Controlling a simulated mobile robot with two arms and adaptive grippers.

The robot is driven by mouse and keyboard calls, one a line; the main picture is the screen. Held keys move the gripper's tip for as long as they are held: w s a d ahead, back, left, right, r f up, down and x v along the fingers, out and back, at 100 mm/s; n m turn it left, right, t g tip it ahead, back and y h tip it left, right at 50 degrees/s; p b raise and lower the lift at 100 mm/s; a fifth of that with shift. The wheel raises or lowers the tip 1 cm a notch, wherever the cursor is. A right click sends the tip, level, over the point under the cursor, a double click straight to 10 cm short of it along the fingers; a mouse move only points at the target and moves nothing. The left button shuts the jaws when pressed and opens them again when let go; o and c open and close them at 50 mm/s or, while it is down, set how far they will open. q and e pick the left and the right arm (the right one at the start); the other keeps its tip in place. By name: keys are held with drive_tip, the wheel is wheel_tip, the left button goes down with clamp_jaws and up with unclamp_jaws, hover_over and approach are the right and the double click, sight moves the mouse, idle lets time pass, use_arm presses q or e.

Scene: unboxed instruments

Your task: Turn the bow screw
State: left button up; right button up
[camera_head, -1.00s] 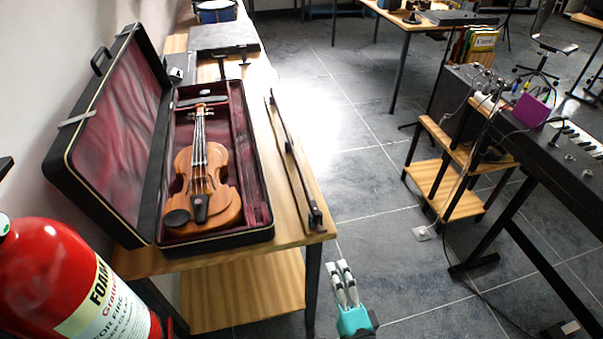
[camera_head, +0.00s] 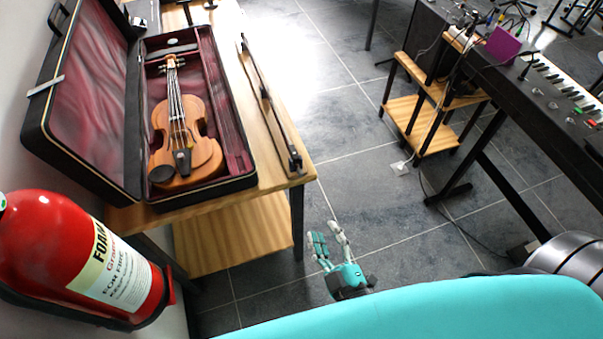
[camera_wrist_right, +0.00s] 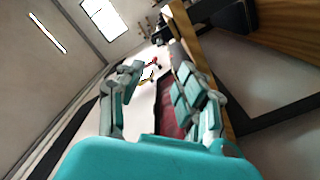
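The bow (camera_head: 265,95) lies lengthwise on the wooden table, to the right of the open violin case. Its dark frog end (camera_head: 294,163) is at the near right corner of the tabletop; the screw itself is too small to make out. My right gripper (camera_head: 325,230) is beyond the table's near right corner, below and to the right of the frog end in the head view, apart from the bow. Its fingers are spread and empty; they also show apart in the right wrist view (camera_wrist_right: 155,72). I cannot make out the bow there. My left gripper is not in view.
The violin (camera_head: 183,130) lies in its case (camera_head: 220,188) on the table. A red fire extinguisher (camera_head: 55,245) is at the lower left. A keyboard (camera_head: 520,100) and a small wooden shelf stand (camera_head: 420,125) are on the right. Open floor lies between.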

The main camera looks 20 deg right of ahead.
sight(301, 175)
drive_tip(key=w+p, duration=0.1)
drive_tip(key=w, duration=1.6)
drive_tip(key=shift+a+p, duration=0.2)
drive_tip(key=shift+p, duration=0.2)
clamp_jaws()
